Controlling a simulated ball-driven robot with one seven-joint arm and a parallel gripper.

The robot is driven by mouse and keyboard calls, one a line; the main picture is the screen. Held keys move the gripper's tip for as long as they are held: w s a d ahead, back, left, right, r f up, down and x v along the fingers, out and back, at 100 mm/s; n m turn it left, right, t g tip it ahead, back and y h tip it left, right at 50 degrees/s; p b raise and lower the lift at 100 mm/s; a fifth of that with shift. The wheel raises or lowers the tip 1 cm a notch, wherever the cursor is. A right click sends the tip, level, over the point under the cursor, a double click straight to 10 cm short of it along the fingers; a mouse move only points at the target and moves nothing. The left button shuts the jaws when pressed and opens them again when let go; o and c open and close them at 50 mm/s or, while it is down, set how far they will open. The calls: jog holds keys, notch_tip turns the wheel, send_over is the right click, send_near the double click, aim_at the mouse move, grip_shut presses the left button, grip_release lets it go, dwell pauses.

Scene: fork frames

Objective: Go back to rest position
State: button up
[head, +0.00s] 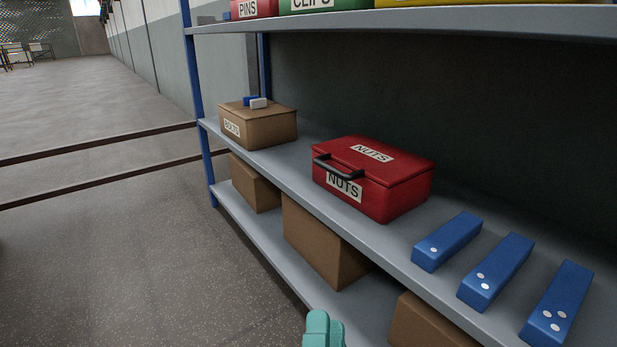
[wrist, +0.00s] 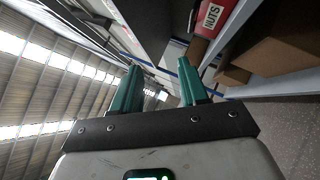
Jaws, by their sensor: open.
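My gripper (wrist: 160,92) is open in the wrist view. Its two teal fingers stand apart with nothing between them. In the head view only a teal tip of my gripper (head: 322,330) shows at the bottom edge, in front of the lower shelf; the rest is out of frame. A red box labelled NUTS (head: 388,172) with a black handle sits on the middle shelf (head: 330,212), apart from my gripper. It also shows at the top of the wrist view (wrist: 213,14).
A cardboard box labelled BOLTS (head: 262,127) with small blue and white pieces on top stands at the shelf's left. Three blue blocks with white dots (head: 497,270) lie at the right. Brown boxes (head: 318,240) sit on the lower shelf. The floor (head: 110,270) at left is clear.

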jog(key=s+d+f+m+g+h+p, duration=0.1)
jog(key=d+f+m+g+h, duration=0.1)
jog(key=d+f+m+g, duration=0.45)
jog(key=s+d+f+m+g+h+p, duration=0.1)
jog(key=d+m+h, duration=0.25)
jog(key=d, duration=0.65)
jog(key=s+d+f+m+g+h+p, duration=0.1)
jog(key=d+f+m+g+h, duration=0.1)
jog(key=d+f+m+g, duration=0.35)
jog(key=s+d+f+m+g+y, duration=0.3)
jog(key=s+d+f+m+g, duration=0.1)
jog(key=s+d+f, duration=0.35)
jog(key=s+a+f+m+g+y+p, duration=0.1)
jog(key=s+a+f+m+g+y, duration=0.15)
jog(key=s, duration=0.25)
jog(key=s+a+f+m+g+y+p, duration=0.1)
jog(key=s+a+f+g+y, duration=0.1)
jog(key=s+y, duration=0.3)
notch_tip(320, 180, up, 38)
jog(key=h+p, duration=0.1)
jog(key=p, duration=3.7)
jog(key=shift+s+f+n+h, duration=0.2)
jog(key=shift+f+n+h, duration=0.05)
jog(key=shift+n+h, duration=0.05)
